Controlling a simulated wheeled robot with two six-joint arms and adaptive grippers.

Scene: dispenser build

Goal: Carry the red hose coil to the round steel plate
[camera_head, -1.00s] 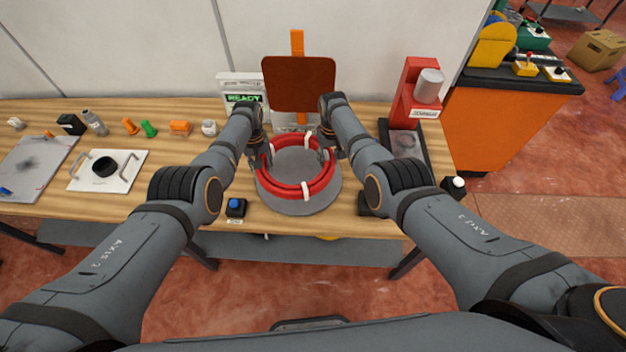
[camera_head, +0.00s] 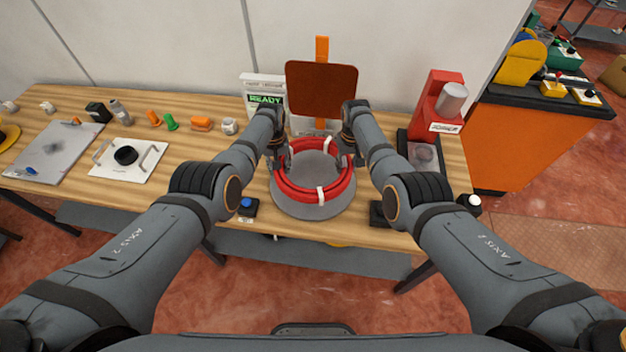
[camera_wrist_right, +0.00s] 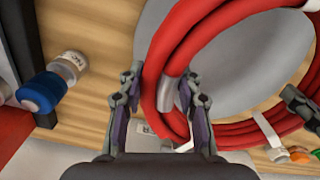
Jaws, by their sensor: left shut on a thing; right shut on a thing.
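The red hose coil (camera_head: 301,191), a ring with white ties, is over the round grey steel plate (camera_head: 313,212) at the table's front middle. Plate shows inside the ring and in front of it. I cannot tell whether the coil touches the plate. My left gripper (camera_head: 281,160) is shut on the coil's left side. My right gripper (camera_head: 346,158) is shut on its right side. In the right wrist view the hose (camera_wrist_right: 178,55) runs between my right fingers (camera_wrist_right: 165,103), with the plate (camera_wrist_right: 245,62) behind it. My left gripper's fingers (camera_wrist_right: 300,104) show at the right edge there.
Behind the plate stand a brown square panel (camera_head: 321,90) and a white READY unit (camera_head: 265,100). A red dispenser (camera_head: 436,108) stands to the right. A blue button box (camera_head: 247,206) is left of the plate. A white board with handles (camera_head: 127,162) lies further left.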

